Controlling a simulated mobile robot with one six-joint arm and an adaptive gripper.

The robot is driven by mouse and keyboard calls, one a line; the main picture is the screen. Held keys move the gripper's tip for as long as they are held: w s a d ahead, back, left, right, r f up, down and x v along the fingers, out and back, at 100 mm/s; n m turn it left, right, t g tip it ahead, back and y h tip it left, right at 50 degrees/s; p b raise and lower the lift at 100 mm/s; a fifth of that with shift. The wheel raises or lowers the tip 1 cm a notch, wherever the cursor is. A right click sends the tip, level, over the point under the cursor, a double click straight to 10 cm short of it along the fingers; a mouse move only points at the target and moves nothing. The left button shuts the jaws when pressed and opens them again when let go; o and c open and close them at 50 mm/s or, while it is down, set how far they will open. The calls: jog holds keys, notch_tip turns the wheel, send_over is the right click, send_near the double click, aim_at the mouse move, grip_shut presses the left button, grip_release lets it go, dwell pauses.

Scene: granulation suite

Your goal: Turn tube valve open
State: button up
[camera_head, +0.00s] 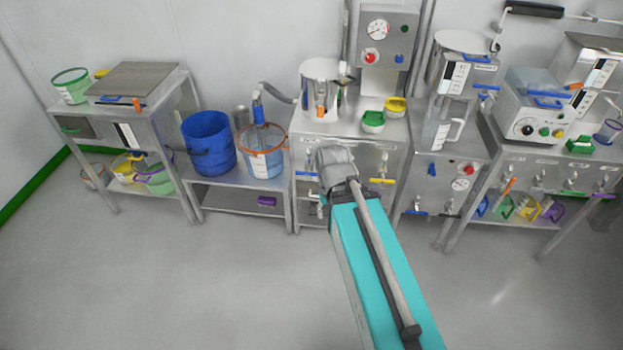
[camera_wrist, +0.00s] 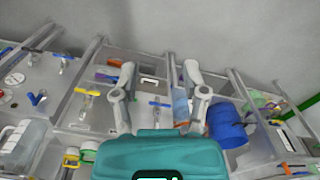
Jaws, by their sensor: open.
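Several tap-like valves with coloured handles are on the cabinet fronts; the frames do not show which one the task calls the tube valve. On the middle cabinet (camera_head: 353,160), a valve with a yellow handle (camera_head: 381,181) is right of my arm and one with a blue handle (camera_head: 305,174) is left of it. In the wrist view the blue handle (camera_wrist: 153,103) lies between my fingers, apparently beyond them, and the yellow handle (camera_wrist: 87,92) is left of them. My gripper (camera_wrist: 159,72) is open and empty, facing the cabinet front. My arm hides its fingertips in the head view.
A blue bucket (camera_head: 208,143) and a clear bucket with an orange rim (camera_head: 262,151) stand on the low table to the left. More valves and a gauge (camera_head: 461,184) are on the right cabinet. The floor (camera_head: 200,280) in front is clear.

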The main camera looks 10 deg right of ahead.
jog(key=shift+s+d, duration=0.25)
jog(key=shift+d, duration=0.2)
